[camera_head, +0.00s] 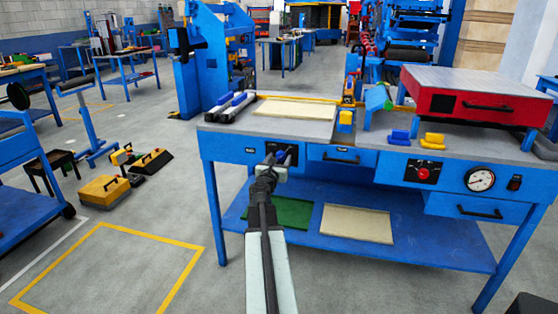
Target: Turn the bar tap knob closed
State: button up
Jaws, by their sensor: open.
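A blue workbench (230,147) stands ahead of me. A dark fitting (291,151) is set in its front panel, left of a drawer. It looks like the bar tap knob, but my gripper covers part of it, and its angle cannot be made out. My arm reaches up from the bottom centre, and my gripper (270,164) is open just in front of this fitting. Whether the fingers touch it or stand around it cannot be told. A round red knob (423,172) sits farther right on the front panel.
Right of the red knob are a pressure gauge (480,179) and a dark switch (514,182). A drawer handle (341,159) sticks out just right of my gripper. A red box (470,103) stands on the bench.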

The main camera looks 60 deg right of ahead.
grip_shut()
jog(key=shift+n, duration=0.4)
jog(key=n, duration=0.3)
jog(key=shift+n, duration=0.4)
jog(key=n, duration=0.4)
jog(key=shift+n, duration=0.3)
jog(key=n, duration=0.4)
jog(key=shift+n, duration=2.2)
jog(key=shift+r+n, duration=0.1)
jog(key=shift+n, duration=0.2)
